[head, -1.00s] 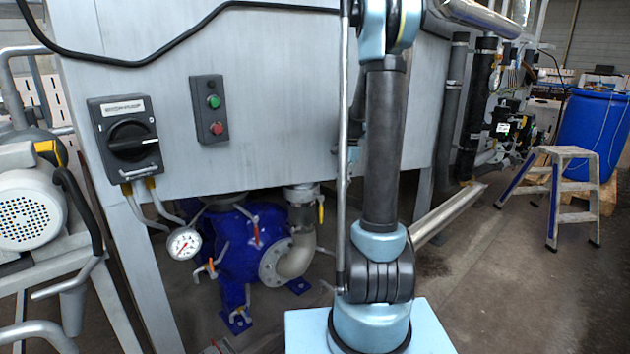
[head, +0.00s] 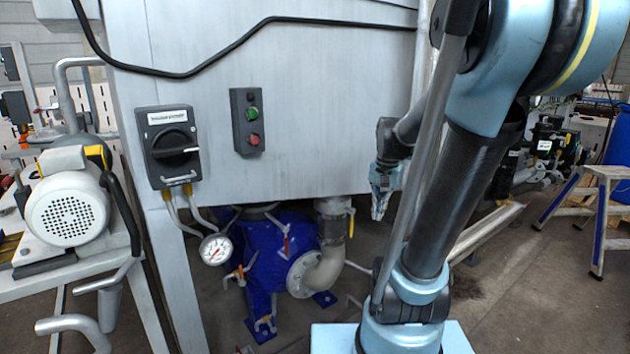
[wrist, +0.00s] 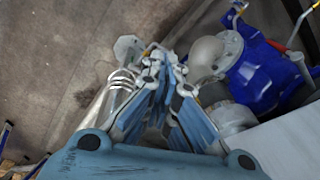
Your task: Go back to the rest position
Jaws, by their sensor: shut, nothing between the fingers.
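My gripper (head: 380,198) hangs pointing down in the head view, left of my arm's column and in front of the lower right part of the grey metal cabinet (head: 300,130). In the wrist view my gripper (wrist: 165,62) shows its blue-grey fingers closing together at the tips. It is shut and holds nothing. My arm is bent, with its elbow at the upper right of the head view.
A black rotary switch (head: 168,148) and a button box (head: 246,121) are on the cabinet. Below are a gauge (head: 215,249) and a blue pump (head: 285,255). A motor (head: 68,208) stands left, a step stool (head: 600,215) right. Open floor lies at lower right.

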